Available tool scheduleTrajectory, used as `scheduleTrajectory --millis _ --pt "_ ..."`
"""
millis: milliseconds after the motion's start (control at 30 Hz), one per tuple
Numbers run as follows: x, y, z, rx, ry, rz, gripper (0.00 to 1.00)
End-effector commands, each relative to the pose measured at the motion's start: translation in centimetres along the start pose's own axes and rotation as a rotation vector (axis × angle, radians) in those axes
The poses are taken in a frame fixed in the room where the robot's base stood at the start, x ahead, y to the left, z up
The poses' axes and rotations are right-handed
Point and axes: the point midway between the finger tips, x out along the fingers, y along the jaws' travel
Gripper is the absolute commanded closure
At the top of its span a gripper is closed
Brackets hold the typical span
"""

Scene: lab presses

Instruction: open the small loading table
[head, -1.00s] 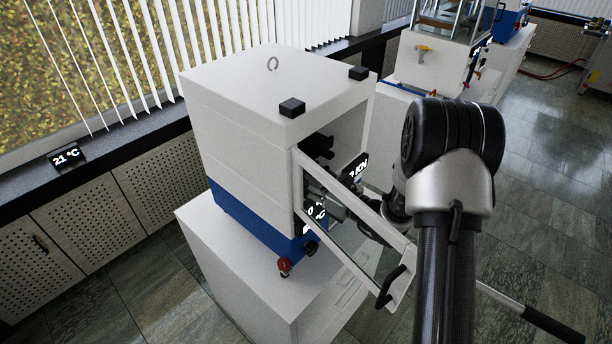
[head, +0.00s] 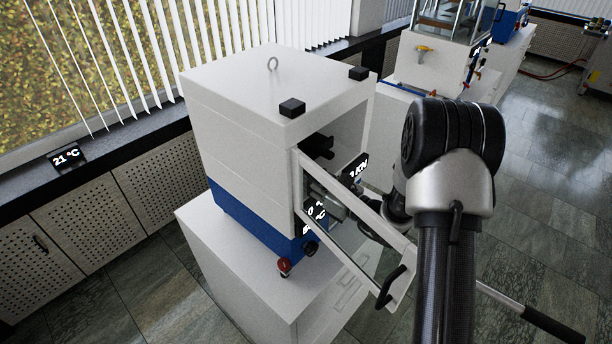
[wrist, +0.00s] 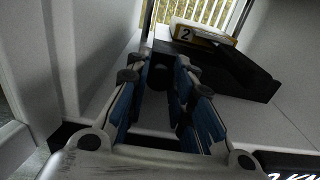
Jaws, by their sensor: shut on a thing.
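The press (head: 270,130) is a white and blue box with its glazed door (head: 350,190) swung open. My arm reaches in past the door; my gripper is largely hidden in the head view. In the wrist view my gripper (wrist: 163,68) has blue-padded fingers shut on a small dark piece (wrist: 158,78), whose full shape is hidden. A dark slab (wrist: 235,70) with a yellow-edged tag marked 2 (wrist: 195,35) lies just beyond and right of the fingers. I cannot tell clearly which part is the small loading table.
The door's black handle (head: 391,287) and a long bar with a black grip (head: 552,325) stick out near my arm. A pale wall (wrist: 85,60) stands close left of the fingers. A display (head: 357,168) stands beside the opening. Floor at right is clear.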

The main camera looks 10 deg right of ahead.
Motion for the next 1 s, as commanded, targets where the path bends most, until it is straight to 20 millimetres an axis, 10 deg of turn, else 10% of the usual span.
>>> scheduleTrajectory --millis 367,1000 --pt "-3.7 -0.1 0.0 0.002 0.002 -0.005 1.00" --pt "-18.3 -0.1 0.0 0.001 0.001 -0.005 1.00"
